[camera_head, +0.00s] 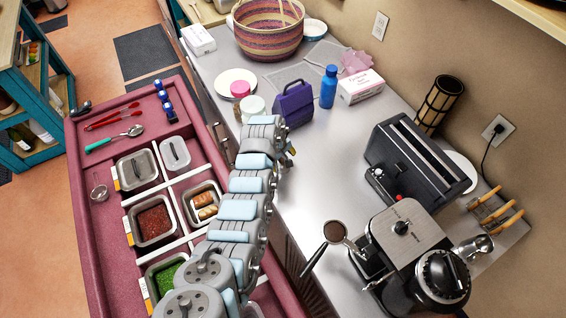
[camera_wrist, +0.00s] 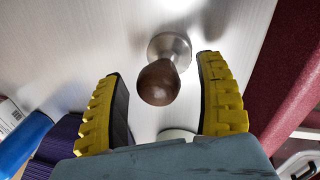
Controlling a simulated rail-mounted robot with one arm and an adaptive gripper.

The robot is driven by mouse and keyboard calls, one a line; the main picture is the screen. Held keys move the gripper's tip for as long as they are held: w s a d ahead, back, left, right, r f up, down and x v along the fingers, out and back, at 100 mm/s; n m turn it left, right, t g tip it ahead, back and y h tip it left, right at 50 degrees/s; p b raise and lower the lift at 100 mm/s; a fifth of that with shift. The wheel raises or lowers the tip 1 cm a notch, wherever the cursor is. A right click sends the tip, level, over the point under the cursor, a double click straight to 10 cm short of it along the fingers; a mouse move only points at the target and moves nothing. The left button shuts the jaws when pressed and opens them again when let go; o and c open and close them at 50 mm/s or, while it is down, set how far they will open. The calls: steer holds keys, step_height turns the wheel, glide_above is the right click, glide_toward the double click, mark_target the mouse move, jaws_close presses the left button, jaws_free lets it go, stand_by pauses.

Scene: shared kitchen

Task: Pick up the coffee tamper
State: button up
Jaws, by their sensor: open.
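The coffee tamper (camera_wrist: 160,80) shows in the wrist view, with a round brown knob toward me and a silver metal base beyond it on the light counter. My gripper (camera_wrist: 162,68) is open, with one yellow-ridged finger on each side of the knob. Gaps show on both sides, wider on the right, and neither finger appears to touch it. In the head view, my arm hides the tamper and most of my gripper; only a small yellow part shows past the arm.
A purple box (camera_head: 293,103), a blue bottle (camera_head: 328,87) and a white jar (camera_head: 253,108) stand close by on the counter (camera_head: 322,165). A black toaster (camera_head: 415,160) and a coffee machine (camera_head: 405,235) stand to the right. The maroon food station (camera_head: 85,180) lies left.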

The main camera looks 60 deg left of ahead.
jaws_close()
stand_by(0.5)
